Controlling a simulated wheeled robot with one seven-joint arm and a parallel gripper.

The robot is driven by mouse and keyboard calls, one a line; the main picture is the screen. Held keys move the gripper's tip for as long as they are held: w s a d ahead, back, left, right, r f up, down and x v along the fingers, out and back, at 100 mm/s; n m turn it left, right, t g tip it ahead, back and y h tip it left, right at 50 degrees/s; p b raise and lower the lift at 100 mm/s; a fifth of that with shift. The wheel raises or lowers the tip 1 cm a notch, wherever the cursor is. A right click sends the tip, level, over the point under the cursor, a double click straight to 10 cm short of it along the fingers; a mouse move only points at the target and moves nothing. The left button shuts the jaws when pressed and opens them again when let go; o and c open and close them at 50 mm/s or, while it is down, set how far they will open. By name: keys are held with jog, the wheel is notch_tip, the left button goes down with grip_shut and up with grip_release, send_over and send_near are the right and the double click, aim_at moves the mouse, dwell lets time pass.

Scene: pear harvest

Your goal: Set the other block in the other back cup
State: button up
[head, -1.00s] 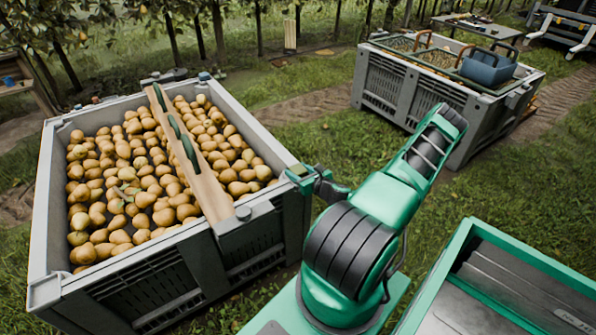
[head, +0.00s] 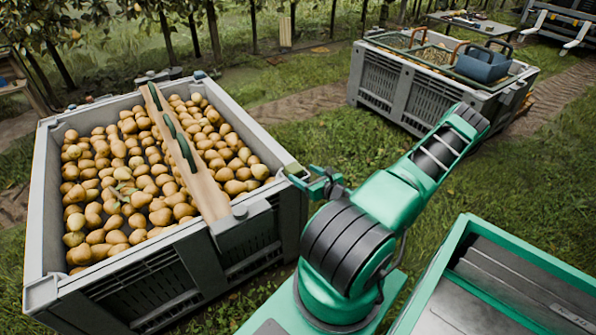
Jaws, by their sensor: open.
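My gripper (head: 303,178) is at the right corner of the near grey bin (head: 268,225), at about rim height in the picture. Its jaws are open, and I see nothing between them. I cannot tell whether they touch the rim. A small blue-topped piece (head: 200,76) sits at the bin's back right corner, and a dark grey piece (head: 152,76) sits on the back rim to its left. I cannot make out for certain which of these is a block or a cup. The bin's right corner is partly hidden by my gripper.
Pears (head: 140,180) fill the near bin. A wooden board (head: 190,165) with several green pieces lies across them, from back rim to front rim. A second grey bin (head: 390,90) stands behind on the right, bearing a blue basket (head: 484,64). Grass lies between the bins.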

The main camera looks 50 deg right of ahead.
jog(key=s+a+r+n+g+y, duration=0.2)
jog(key=a+r+n+g+y, duration=0.2)
jog(key=a+n, duration=0.55)
jog(key=s+a+r+n+g+y, duration=0.2)
jog(key=a+r+n+g+y, duration=0.25)
jog(key=a+n, duration=0.5)
jog(key=s+a+r+n+g+h, duration=0.1)
jog(key=s+r+n, duration=0.5)
jog(key=r, duration=0.6)
jog(key=s+a+r+n+g+h, duration=0.2)
jog(key=s+r+n+g+h, duration=0.2)
jog(key=s+r+n, duration=0.3)
jog(key=s+r, duration=0.4)
jog(key=r, duration=0.1)
jog(key=shift+a+r, duration=0.3)
